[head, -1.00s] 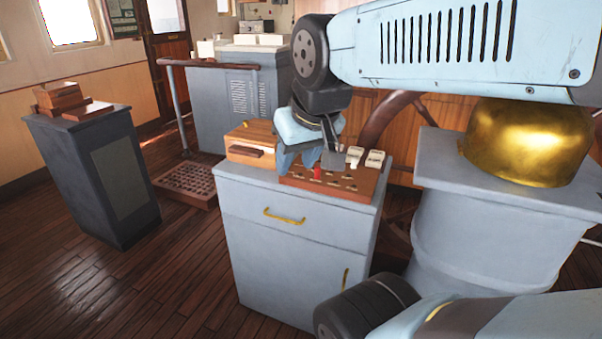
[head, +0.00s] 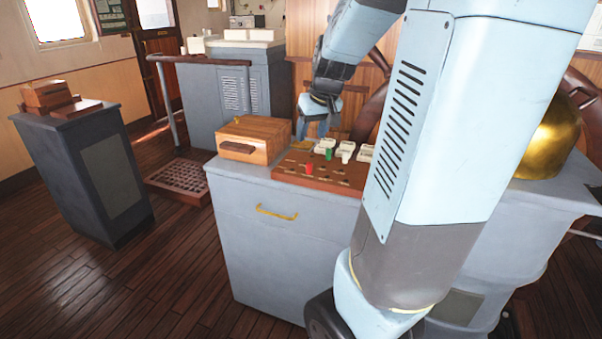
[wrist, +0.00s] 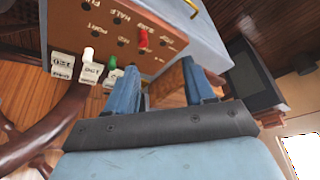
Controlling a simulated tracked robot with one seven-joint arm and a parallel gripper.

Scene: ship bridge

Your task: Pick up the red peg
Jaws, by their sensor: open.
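The red peg (head: 309,169) stands upright in the brown wooden peg board (head: 345,179) on top of the grey cabinet. In the wrist view the red peg (wrist: 143,40) shows beyond my fingers, in the lettered board (wrist: 75,22). My gripper (head: 315,128) is above the back of the cabinet top, behind the board and apart from the peg. In the wrist view its two blue fingers (wrist: 163,82) are spread, with nothing held between them. My arm hides the board's right end in the head view.
A green peg (head: 329,154) and white label blocks (head: 365,152) stand along the board's back edge. A wooden box (head: 257,138) sits left of the board. The grey cabinet (head: 270,235) has a brass handle. A brass dome (head: 552,140) is at right.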

